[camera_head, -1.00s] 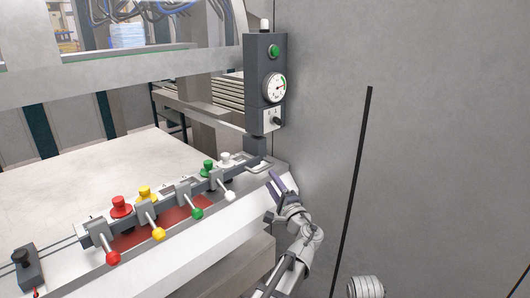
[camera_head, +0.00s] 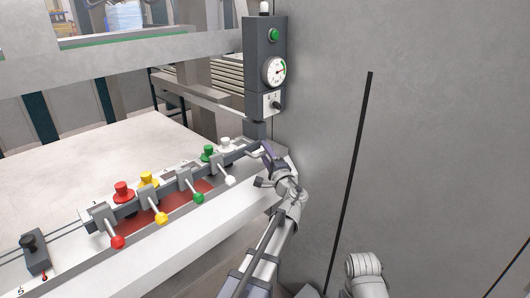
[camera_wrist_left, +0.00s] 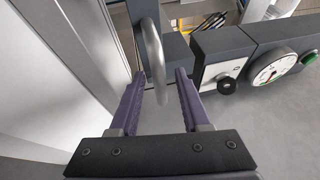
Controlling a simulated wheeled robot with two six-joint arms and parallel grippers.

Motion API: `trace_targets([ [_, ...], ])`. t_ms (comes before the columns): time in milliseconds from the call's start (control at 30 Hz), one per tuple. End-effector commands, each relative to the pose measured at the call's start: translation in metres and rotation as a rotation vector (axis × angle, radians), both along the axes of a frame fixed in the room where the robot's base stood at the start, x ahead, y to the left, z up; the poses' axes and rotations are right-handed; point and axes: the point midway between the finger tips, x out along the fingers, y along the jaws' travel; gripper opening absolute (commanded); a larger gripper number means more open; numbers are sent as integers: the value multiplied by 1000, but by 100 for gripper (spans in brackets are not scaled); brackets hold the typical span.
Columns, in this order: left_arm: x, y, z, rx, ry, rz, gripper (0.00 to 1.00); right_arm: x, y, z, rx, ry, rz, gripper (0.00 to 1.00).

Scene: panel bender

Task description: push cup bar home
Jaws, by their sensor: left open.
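The cup bar (camera_head: 165,188) is a dark rail along the machine's pale front ledge. It carries red, yellow, green and white cups and levers with matching knobs. My left gripper (camera_head: 264,158) is at the bar's right end, where it partly hides that end. In the left wrist view, a rounded metal handle (camera_wrist_left: 153,50) stands between the open fingers of the left gripper (camera_wrist_left: 158,80), slightly nearer the left finger. I cannot tell whether a finger touches it.
A dark control box (camera_head: 264,68) with a gauge, green button and knob stands just behind the bar's right end. A tall grey panel (camera_head: 430,120) closes off the right side. A small dark block (camera_head: 35,254) with a black knob sits at the ledge's left end.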

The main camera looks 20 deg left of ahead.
Motion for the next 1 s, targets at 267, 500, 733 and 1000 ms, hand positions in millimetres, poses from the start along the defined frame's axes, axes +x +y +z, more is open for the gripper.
trace_targets([
  [267, 0, 0, 0, 0, 0, 0, 44, 0, 0, 0, 0, 0, 0, 69],
  [500, 0, 0, 0, 0, 0, 0, 17, 0, 0, 0, 0, 0, 0, 69],
  [733, 0, 0, 0, 0, 0, 0, 0, 0, 0, 0, 0, 0, 0, 69],
  [1000, 0, 0, 0, 0, 0, 0, 0, 0, 0, 0, 0, 0, 0, 69],
])
